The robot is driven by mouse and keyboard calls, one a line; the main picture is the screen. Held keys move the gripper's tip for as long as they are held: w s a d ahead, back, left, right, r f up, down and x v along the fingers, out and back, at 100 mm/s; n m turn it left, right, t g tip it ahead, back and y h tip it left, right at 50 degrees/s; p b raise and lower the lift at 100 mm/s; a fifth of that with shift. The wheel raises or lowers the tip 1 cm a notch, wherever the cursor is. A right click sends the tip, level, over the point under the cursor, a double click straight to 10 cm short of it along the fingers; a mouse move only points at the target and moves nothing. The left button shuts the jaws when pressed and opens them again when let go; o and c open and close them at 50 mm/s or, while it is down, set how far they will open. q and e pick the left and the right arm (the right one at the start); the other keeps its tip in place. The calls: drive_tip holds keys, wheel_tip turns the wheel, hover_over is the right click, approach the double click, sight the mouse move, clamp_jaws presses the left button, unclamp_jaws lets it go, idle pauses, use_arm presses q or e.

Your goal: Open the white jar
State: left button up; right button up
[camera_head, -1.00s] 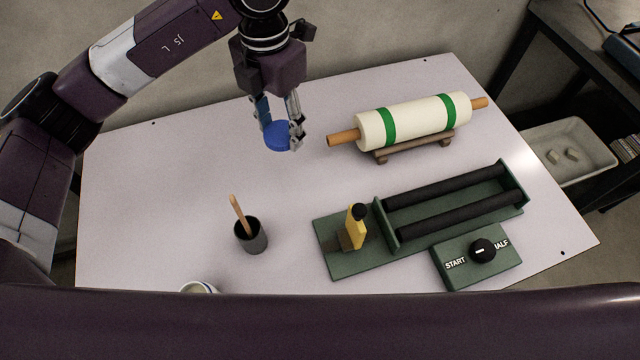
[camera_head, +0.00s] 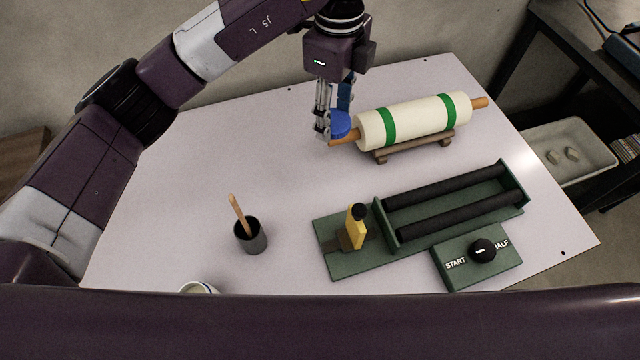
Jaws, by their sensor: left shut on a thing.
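My left gripper (camera_head: 333,124) is shut on a blue round lid (camera_head: 340,122). It holds the lid in front of the left wooden handle of a white roll, hiding part of that handle; I cannot tell whether they touch. A white round vessel (camera_head: 199,287), which looks like the white jar, shows only its rim at the table's front edge. The rest of it is hidden behind my own dark body, and the left gripper is far from it, toward the back. My right gripper is not in view.
The white roll with green bands (camera_head: 415,117) lies on a wooden cradle (camera_head: 418,147). A green stand with black rollers (camera_head: 455,205), a yellow block (camera_head: 354,232) and a dial box (camera_head: 478,258) stand right. A dark cup (camera_head: 251,236) holds a wooden stick. The table's left middle is clear.

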sight(332, 183)
use_arm(q)
drive_tip(key=shift+d+n, duration=0.15)
drive_tip(key=shift+n, duration=0.25)
drive_tip(key=shift+s+d+f, duration=0.1)
drive_tip(key=shift+f, duration=0.15)
wheel_tip(332, 183, down, 19)
drive_tip(key=shift+f+p, duration=0.1)
drive_tip(key=shift+p, duration=0.25)
drive_tip(key=shift+f, duration=0.15)
drive_tip(key=shift+f, duration=0.2)
drive_tip(key=o, duration=1.3)
drive_tip(key=shift+r, duration=0.15)
